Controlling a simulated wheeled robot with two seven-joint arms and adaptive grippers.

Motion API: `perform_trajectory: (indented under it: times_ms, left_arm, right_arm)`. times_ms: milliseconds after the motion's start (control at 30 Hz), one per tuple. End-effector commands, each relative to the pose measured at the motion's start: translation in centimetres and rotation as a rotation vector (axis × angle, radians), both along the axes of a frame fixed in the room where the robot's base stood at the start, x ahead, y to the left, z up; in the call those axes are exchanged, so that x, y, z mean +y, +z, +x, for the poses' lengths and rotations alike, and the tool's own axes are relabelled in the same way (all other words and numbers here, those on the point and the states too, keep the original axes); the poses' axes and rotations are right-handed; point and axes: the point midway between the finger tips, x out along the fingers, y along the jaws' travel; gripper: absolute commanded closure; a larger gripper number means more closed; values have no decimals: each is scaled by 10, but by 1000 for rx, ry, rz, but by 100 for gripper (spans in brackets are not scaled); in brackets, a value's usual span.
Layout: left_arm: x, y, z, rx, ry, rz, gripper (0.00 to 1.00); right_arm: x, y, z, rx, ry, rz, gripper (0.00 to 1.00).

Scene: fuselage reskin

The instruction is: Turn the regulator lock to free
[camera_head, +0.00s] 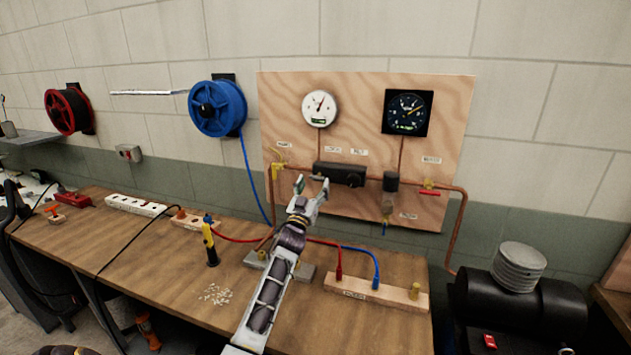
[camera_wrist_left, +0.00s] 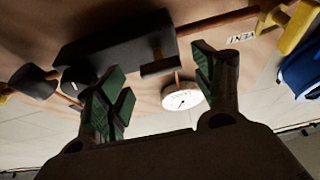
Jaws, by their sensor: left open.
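The black regulator (camera_head: 346,175) is a long dark block on the copper pipe, in the middle of the plywood panel (camera_head: 285,100). In the left wrist view the regulator (camera_wrist_left: 115,42) appears upside down, with a thin yellowish band and a small dark block near one end. I cannot tell for sure which part is the lock, or its setting. My left gripper (camera_head: 311,187) is open and empty, just in front of and below the regulator's left end. Its green-padded fingers (camera_wrist_left: 165,85) are spread and look apart from the regulator. My right gripper is in neither view.
A white gauge (camera_head: 319,108) and a black gauge (camera_head: 407,112) sit above. A yellow valve (camera_head: 277,171) is left of the regulator, a red-handled valve (camera_head: 429,192) right. The wooden bench (camera_head: 150,260) below holds a yellow-black tool (camera_head: 210,243) and a red and blue hose block (camera_head: 385,294).

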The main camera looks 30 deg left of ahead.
Motion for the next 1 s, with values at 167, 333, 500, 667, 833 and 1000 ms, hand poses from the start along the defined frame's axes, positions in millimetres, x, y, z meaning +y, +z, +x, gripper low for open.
perform_trajectory:
  times_ms: [167,333,500,667,833,1000]
  left_arm:
    - [3,7,13,-1,0,1,32]
    - [5,10,20,-1,0,1,32]
    - [6,10,23,0,0,1,32]
    - [6,10,23,0,0,1,32]
    - [6,10,23,0,0,1,41]
    - [6,10,23,0,0,1,63]
  right_arm:
    - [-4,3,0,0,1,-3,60]
    - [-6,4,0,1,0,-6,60]
    - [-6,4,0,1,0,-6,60]
    - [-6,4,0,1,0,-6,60]
    - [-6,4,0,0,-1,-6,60]
    - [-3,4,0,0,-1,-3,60]
